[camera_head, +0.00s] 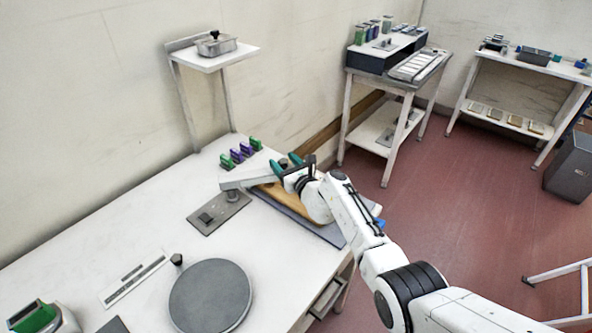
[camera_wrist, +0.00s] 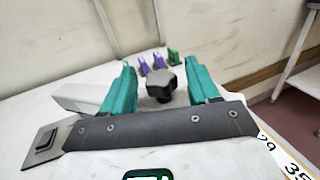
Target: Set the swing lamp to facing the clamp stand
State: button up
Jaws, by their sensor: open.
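The swing lamp, as I take it, is a grey arm (camera_head: 250,181) on a short post over a grey base plate (camera_head: 218,214). Its arm points right across the table. In the wrist view the arm (camera_wrist: 82,96) comes in from the left toward a black lobed knob (camera_wrist: 160,84). My gripper (camera_head: 287,161) is at the arm's right end. In the wrist view my gripper (camera_wrist: 158,65) is open, with one teal finger on each side of the knob; I cannot tell if they touch it. I cannot tell which thing is the clamp stand.
Several green and purple clips (camera_head: 240,152) stand behind the arm, near a raised shelf (camera_head: 214,57) with a metal box. A tan board (camera_head: 283,201) lies under my gripper. A round grey disc (camera_head: 210,296) lies at the front. Open table lies left of the base plate.

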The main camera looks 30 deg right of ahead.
jog(key=s+p, duration=0.1)
jog(key=s, duration=0.7)
jog(key=shift+s+d, duration=0.15)
